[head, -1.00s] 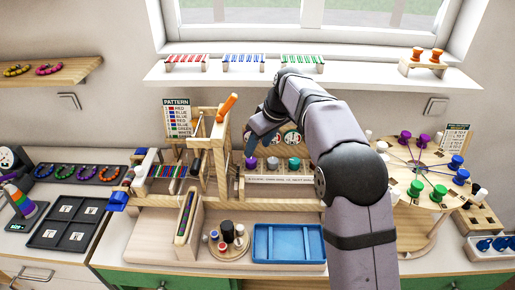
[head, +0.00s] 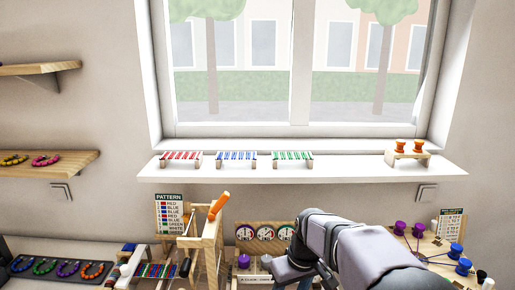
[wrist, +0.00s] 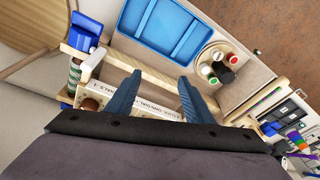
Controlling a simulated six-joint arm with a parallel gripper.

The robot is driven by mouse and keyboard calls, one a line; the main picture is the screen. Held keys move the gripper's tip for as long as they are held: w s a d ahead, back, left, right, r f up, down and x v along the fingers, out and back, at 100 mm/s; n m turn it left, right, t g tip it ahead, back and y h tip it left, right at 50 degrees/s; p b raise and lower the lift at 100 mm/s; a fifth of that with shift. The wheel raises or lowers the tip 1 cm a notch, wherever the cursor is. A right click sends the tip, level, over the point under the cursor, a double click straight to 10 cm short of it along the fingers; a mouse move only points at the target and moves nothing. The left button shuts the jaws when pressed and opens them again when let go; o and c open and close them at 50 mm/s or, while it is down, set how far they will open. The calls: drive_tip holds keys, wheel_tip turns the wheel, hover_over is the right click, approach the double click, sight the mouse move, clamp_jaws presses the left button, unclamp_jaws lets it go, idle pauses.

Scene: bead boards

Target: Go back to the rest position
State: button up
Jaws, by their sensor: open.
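My gripper (wrist: 156,97) shows in the wrist view with its two blue fingers spread apart and nothing between them. It hangs above the bench, over a wooden strip with printed lettering (wrist: 150,108). In the head view my arm comes in from the lower right and its wrist is in front of the row of dials; the fingertips are hidden or cut off at the bottom edge there.
A blue tray (wrist: 165,28) and a round wooden stand with small pots (wrist: 217,62) lie beyond the fingers. A wooden loom frame (head: 208,245) with an orange handle stands left of my arm. The window sill (head: 340,172) holds bead racks. The air above the bench is clear.

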drive_tip(key=s+d+f+m+g, duration=0.1)
drive_tip(key=s+d+f+m, duration=0.1)
drive_tip(key=s, duration=0.8)
drive_tip(key=s+d+f+m+h, duration=0.1)
drive_tip(key=s+d+f, duration=0.4)
drive_tip(key=s, duration=0.6)
drive_tip(key=shift+f+m+g, duration=0.35)
drive_tip(key=shift+m+g, duration=0.05)
drive_tip(key=shift+m, duration=0.3)
drive_tip(key=shift+r, duration=0.1)
idle(2.9)
drive_tip(key=n+t+y+p, duration=0.3)
drive_tip(key=n+p, duration=0.2)
drive_tip(key=n, duration=0.4)
approach(267, 258)
drive_tip(key=shift+p+x, duration=1.85)
drive_tip(key=shift+x, duration=2.2)
